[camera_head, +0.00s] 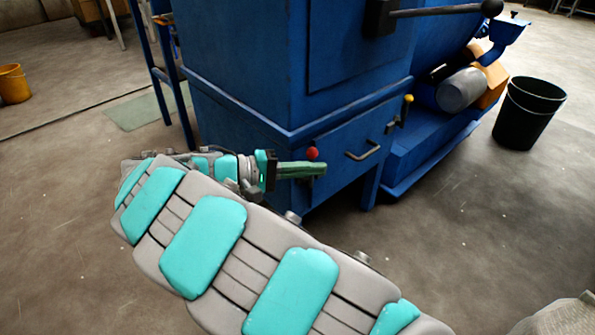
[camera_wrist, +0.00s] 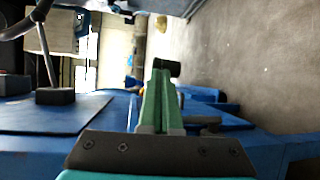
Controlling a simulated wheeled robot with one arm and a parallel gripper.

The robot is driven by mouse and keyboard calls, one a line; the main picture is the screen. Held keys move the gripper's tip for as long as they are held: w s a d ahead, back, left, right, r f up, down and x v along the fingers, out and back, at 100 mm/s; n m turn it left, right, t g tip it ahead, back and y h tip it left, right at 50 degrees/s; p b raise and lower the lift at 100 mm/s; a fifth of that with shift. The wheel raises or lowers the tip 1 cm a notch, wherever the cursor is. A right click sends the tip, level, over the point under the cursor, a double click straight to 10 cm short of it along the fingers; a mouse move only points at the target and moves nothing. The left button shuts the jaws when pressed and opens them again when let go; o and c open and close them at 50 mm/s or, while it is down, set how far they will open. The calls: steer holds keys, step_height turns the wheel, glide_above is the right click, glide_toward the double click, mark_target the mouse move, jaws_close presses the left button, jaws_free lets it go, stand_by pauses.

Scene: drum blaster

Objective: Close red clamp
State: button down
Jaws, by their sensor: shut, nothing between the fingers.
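The red clamp shows as a red ball knob (camera_head: 312,153) on the front of the blue cabinet, at the left of its lower door. The rest of this clamp is hidden behind my gripper. My gripper (camera_head: 323,168) has green fingers pointing right, and their tips lie just below the red knob in the picture. I cannot tell whether they touch the clamp. In the wrist view the fingers (camera_wrist: 159,72) are together and empty, and I cannot make out the red knob there. The lower door (camera_head: 345,160) looks flush with the cabinet front.
A grey door handle (camera_head: 363,150) and a yellow-knobbed clamp (camera_head: 408,98) sit right of my gripper. A black lever (camera_head: 440,11) sticks out above. A black bin (camera_head: 529,112) stands at the right, a yellow bucket (camera_head: 14,83) far left. The floor in front is open.

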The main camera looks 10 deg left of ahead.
steer(key=s+a+f+n+t, duration=0.1)
steer(key=s+a+f+t, duration=0.1)
steer(key=a, duration=0.5)
steer(key=s+a+f+n+t+y, duration=0.1)
steer(key=s+a+f+t, duration=0.1)
steer(key=a, duration=0.5)
steer(key=shift+s+a+f+n+t+y+b, duration=0.3)
steer(key=shift+f+t+b, duration=0.15)
steer(key=shift+f+t, duration=0.15)
steer(key=shift+d, duration=0.1)
steer(key=x, duration=1.4)
steer(key=shift+b, duration=0.45)
steer(key=shift+r, duration=0.1)
